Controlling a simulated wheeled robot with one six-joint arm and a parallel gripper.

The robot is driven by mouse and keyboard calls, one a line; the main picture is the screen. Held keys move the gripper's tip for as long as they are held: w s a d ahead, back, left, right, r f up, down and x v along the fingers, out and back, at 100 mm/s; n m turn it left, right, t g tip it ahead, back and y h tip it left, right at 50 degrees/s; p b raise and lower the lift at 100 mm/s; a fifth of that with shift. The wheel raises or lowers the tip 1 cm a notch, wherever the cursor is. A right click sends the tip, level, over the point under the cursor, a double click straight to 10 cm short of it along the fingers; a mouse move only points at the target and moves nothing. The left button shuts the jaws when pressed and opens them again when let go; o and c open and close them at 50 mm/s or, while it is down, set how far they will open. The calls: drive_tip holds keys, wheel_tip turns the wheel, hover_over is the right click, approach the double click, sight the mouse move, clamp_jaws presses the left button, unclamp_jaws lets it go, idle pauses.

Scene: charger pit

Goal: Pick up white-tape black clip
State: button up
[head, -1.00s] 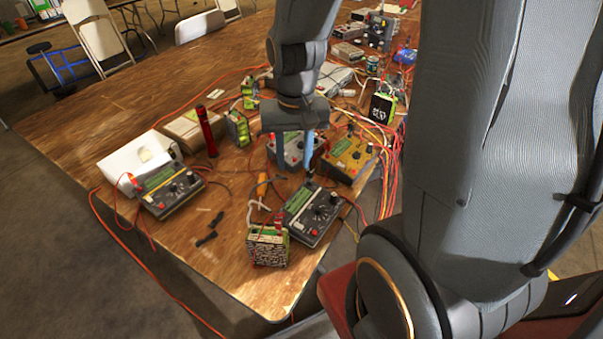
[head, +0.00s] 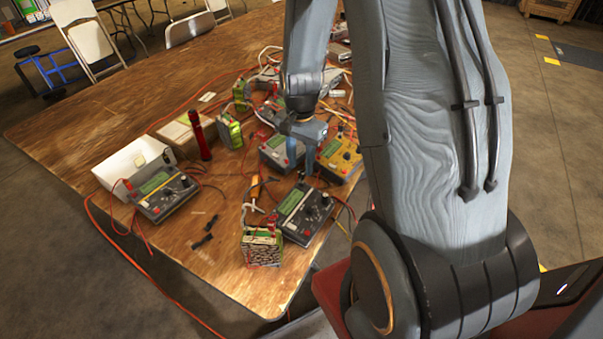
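Two small black clip-like pieces (head: 205,232) lie on the bare wood near the table's front left. My gripper (head: 301,158) points down over the grey and yellow chargers, to the right of these pieces. Its fingers look apart, with nothing seen between them. The arm hides part of the table behind it.
Chargers stand at the left (head: 164,193), front (head: 303,212) and right (head: 340,158). A red torch (head: 200,135) stands upright by a box. Loose wires cross the table. The left rear tabletop (head: 130,100) is clear.

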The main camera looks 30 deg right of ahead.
sight(301, 170)
drive_tip(key=shift+s+f+p, duration=0.15)
drive_tip(key=shift+f+p, duration=0.4)
drive_tip(key=shift+f, duration=1.25)
drive_tip(key=shift+c, duration=0.4)
clamp_jaws()
